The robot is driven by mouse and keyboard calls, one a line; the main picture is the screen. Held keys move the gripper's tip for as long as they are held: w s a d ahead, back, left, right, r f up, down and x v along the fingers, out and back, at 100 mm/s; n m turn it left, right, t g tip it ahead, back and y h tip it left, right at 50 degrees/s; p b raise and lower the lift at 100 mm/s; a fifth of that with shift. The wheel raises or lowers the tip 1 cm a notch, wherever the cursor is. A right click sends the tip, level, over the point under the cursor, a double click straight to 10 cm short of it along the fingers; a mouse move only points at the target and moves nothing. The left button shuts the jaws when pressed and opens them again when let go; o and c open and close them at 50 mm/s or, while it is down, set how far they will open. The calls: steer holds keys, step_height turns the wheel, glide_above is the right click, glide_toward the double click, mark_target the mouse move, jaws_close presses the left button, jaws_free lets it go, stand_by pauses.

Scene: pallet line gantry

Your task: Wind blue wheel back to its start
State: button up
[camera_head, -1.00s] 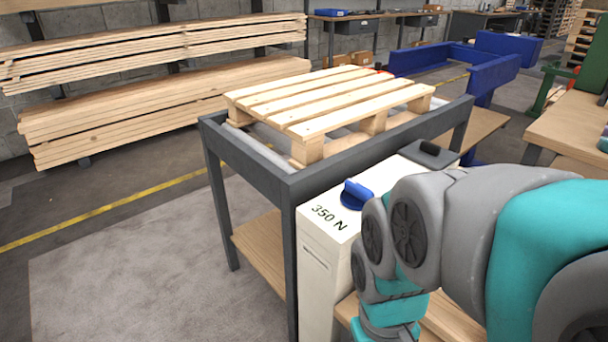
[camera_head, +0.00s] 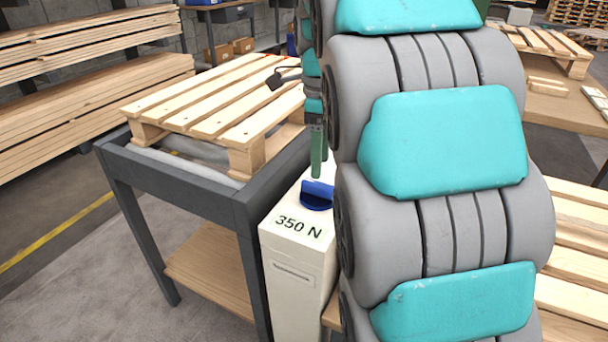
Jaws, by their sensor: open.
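The blue wheel (camera_head: 317,194) is a small knob with a raised grip on top of a cream box (camera_head: 290,254). The box top reads "350 N" in front of the wheel. My gripper (camera_head: 319,168) points down just above the wheel, with green fingers. The fingers look apart and empty, and the tips end at or slightly above the wheel's back edge; I cannot tell if they touch it. My arm hides the right side of the box and much of the gripper's surroundings.
A wooden pallet (camera_head: 222,98) lies on a dark grey frame table (camera_head: 190,180) left of the box. Stacked planks (camera_head: 90,110) stand at the far left. A wooden bench (camera_head: 560,95) is at the right. Grey floor at the lower left is clear.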

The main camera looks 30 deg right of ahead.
mark_target(319, 183)
steer(key=shift+w+d+r+m, duration=0.2)
steer(key=shift+w+m, duration=0.25)
steer(key=shift+w+d+r+m, duration=0.15)
steer(key=shift+w+r+m, duration=0.05)
steer(key=shift+w+m, duration=0.25)
steer(key=shift+f, duration=0.1)
steer(key=shift+s+f+p, duration=0.1)
steer(key=shift+f+p, duration=0.25)
steer(key=shift+f, duration=3.45)
steer(key=shift+c, duration=0.4)
jaws_close()
